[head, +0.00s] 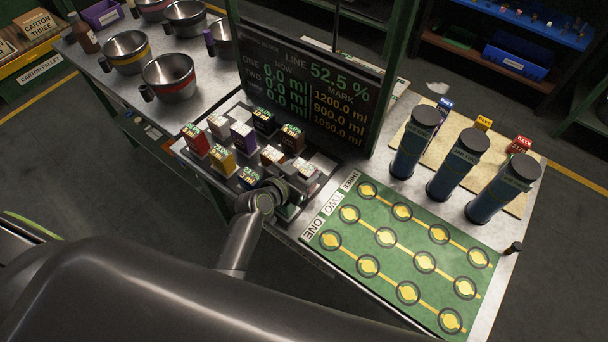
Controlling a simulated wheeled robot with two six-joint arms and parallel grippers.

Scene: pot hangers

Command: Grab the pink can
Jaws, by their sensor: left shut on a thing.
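My left gripper (292,188) reaches in from the lower left to the near right corner of the dark block rack (232,182). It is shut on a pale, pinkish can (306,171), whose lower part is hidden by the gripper. The small cans look box-shaped with printed tops. My right gripper is not in view.
A blue can (250,178) and a peach can (272,156) stand close to the left gripper. A display board (315,85) rises behind the rack. Dark blue cylinders (413,142) and a green mat (385,280) are at right; metal bowls (170,78) are at left.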

